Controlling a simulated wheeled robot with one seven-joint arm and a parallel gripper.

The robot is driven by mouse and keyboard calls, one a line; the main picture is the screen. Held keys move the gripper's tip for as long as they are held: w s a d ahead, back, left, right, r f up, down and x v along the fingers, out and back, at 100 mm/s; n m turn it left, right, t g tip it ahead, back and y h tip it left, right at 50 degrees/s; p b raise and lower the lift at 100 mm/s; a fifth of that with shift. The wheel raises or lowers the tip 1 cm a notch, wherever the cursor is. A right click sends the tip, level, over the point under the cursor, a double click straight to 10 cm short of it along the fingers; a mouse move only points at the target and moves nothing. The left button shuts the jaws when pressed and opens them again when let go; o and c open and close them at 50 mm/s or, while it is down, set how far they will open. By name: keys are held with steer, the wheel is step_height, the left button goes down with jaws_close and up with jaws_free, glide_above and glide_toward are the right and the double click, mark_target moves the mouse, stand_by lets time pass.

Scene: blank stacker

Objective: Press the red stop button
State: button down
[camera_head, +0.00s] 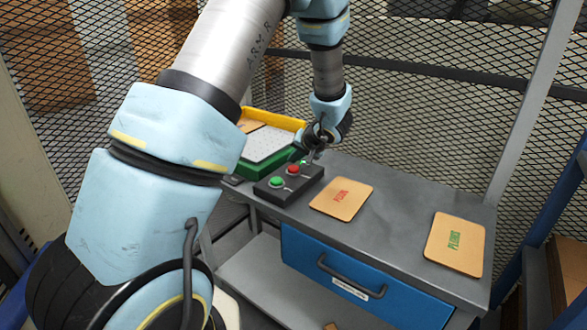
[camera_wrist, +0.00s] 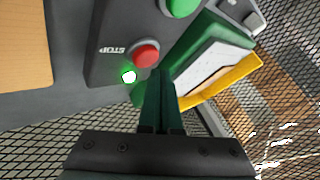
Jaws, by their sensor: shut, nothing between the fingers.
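The red stop button (camera_head: 293,169) sits on a dark control box (camera_head: 272,188) on the bench, beside a green button (camera_head: 277,182). In the wrist view the red button (camera_wrist: 145,54) lies just beyond my fingertips, with the word STOP beside it. A small green light (camera_wrist: 128,76) glows on the box near it. My gripper (camera_wrist: 158,84) is shut and empty, its tips close to the red button. Whether they touch it I cannot tell. In the head view my gripper (camera_head: 311,158) is above the back end of the box.
A green and yellow tray (camera_head: 272,142) stands behind the box. Two tan cards, one with red print (camera_head: 341,200) and one with green print (camera_head: 455,244), lie on the grey bench (camera_head: 400,212). A blue drawer (camera_head: 300,258) is below. Wire mesh stands behind.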

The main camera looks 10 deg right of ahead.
mark_target(294, 170)
steer(key=shift+f+b, duration=0.9)
steer(key=shift+b, duration=1.05)
stand_by(0.9)
steer(key=shift+r, duration=0.9)
steer(key=shift+r, duration=0.1)
steer(key=shift+r+p, duration=1.1)
steer(key=shift+r, duration=1.35)
steer(key=shift+a, duration=0.1)
